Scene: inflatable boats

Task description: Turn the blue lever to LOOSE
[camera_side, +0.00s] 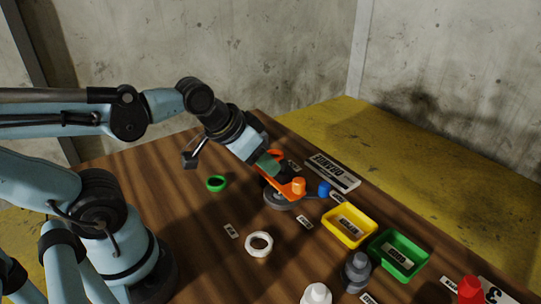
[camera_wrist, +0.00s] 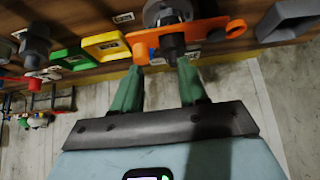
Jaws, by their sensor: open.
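In the side view a small blue upright piece (camera_side: 324,188) stands at the right end of an orange bar-like part (camera_side: 283,185) with an orange knob; I cannot tell whether blue and orange are joined. A dark round base (camera_side: 280,200) lies below the orange part. In the wrist view the orange part (camera_wrist: 200,32) spans across a dark post (camera_wrist: 172,46), ahead of my fingertips. My gripper (camera_side: 268,164) tilts down over the orange part, and its green fingers (camera_wrist: 160,72) are apart with nothing clearly held. No readable LOOSE mark shows.
A yellow tray (camera_side: 349,241) and a green tray (camera_side: 413,270) stand to the right. A white ring (camera_side: 259,254), green ring (camera_side: 216,191), grey bottle (camera_side: 356,272), white bottle (camera_side: 316,294) and red piece (camera_side: 470,289) stand about. Small labels and a larger sign (camera_side: 332,173) lie on the brown table.

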